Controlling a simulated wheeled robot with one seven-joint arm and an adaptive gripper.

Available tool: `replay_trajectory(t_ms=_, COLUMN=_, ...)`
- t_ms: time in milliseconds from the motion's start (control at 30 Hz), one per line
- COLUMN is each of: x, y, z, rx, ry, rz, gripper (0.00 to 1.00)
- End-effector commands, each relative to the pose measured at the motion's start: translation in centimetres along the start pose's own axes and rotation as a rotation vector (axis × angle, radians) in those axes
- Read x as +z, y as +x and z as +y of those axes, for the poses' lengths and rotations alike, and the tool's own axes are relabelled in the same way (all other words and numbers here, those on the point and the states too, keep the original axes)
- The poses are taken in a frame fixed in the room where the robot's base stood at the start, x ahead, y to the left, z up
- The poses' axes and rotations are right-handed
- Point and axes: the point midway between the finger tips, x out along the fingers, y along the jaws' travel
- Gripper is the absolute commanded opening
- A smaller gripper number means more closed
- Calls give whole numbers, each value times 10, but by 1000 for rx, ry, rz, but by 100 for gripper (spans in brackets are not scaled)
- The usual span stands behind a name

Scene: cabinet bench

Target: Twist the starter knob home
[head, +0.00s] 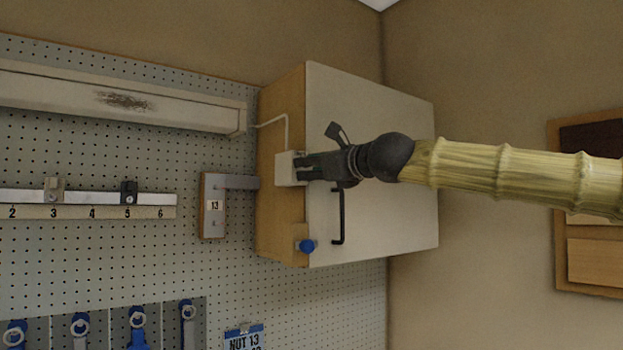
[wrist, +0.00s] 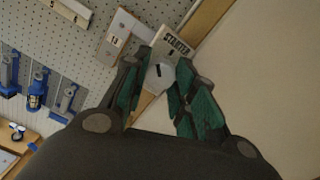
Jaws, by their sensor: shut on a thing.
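The starter plate (head: 284,171) is a small pale box on the wooden side of the cabinet. In the wrist view the plate (wrist: 176,44) reads STARTER and appears tilted. The starter knob (wrist: 158,76) is a round grey disc with a dark mark, just below the plate's lettering in that view. My gripper (head: 303,168) reaches the plate from the right. In the wrist view the green-padded fingers of my gripper (wrist: 160,80) sit on either side of the knob, shut on it. The fingers hide the knob in the head view.
The cabinet (head: 350,120) has a pale door with a black handle (head: 341,218) below my gripper. A blue knob (head: 306,246) sits on its lower side. A block marked 13 (head: 214,205) and a numbered rail (head: 90,212) are on the pegboard to the left.

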Motion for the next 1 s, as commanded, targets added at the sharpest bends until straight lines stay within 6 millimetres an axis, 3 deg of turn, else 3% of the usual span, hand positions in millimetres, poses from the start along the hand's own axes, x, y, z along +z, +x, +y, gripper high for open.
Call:
replay_trajectory(t_ms=600, x=-3, y=0, z=1, rx=-26, ry=562, rz=-20, gripper=3)
replay_trajectory(t_ms=1000, x=-1, y=0, z=1, rx=-34, ry=770, rz=-25, gripper=3)
